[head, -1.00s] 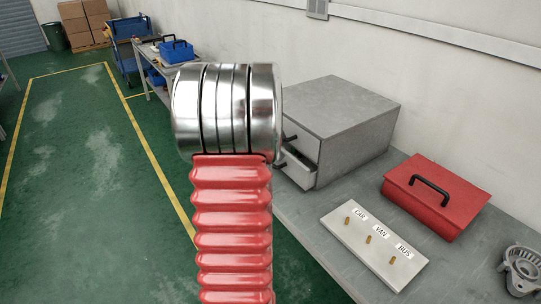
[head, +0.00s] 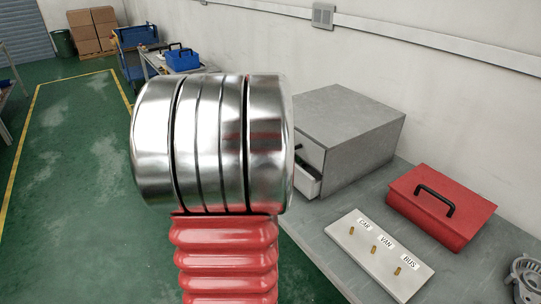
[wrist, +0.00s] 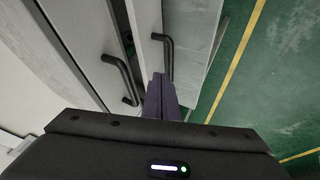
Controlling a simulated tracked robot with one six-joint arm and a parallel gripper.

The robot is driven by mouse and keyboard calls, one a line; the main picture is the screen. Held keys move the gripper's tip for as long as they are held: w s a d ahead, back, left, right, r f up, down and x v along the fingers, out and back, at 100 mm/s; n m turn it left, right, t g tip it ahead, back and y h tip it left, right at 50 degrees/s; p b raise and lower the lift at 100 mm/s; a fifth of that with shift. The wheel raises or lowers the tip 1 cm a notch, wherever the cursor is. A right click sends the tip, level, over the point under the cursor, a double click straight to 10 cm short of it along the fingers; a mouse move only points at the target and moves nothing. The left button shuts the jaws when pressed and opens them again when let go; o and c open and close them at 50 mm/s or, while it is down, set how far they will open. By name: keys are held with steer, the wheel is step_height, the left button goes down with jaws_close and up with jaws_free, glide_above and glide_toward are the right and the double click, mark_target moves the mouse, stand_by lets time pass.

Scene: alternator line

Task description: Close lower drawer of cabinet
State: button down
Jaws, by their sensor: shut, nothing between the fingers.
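The grey cabinet (head: 352,135) stands on the bench, right of my arm in the head view. Its lower drawer (head: 308,182) sticks out past the upper front, partly hidden by my arm. In the wrist view the pulled-out lower drawer (wrist: 146,30) has a dark bar handle (wrist: 168,55). The upper drawer front (wrist: 85,45) with its own handle (wrist: 121,76) lies to its left. My gripper (wrist: 161,82) is shut and empty, its tips close to the lower drawer's front and handle. I cannot tell whether they touch. The head view hides the gripper behind my arm.
A red toolbox (head: 440,207) and a plate with CAR, VAN and BUS labels (head: 375,262) lie on the bench (head: 330,245) near the cabinet. A metal alternator part (head: 528,277) is at the right edge. Green floor (head: 80,170) on the left is clear.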

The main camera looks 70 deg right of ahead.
steer(key=w+a+f+n+y, duration=0.2)
steer(key=w+a+f+n, duration=0.3)
steer(key=w+f, duration=0.5)
steer(key=s+a+f+n+g, duration=0.3)
steer(key=a+f+g, duration=0.1)
steer(key=a+f, duration=0.15)
steer(key=s+a+f+n+g, duration=0.3)
steer(key=a+f+n, duration=0.15)
steer(key=f, duration=0.25)
steer(key=s+d+r+n+g+h, duration=0.2)
steer(key=r+n+h, duration=0.5)
steer(key=r, duration=0.4)
steer(key=shift+d+r+g+h, duration=0.2)
steer(key=shift+d+g+h, duration=0.4)
steer(key=shift+g, duration=0.6)
steer(key=shift+s, duration=0.25)
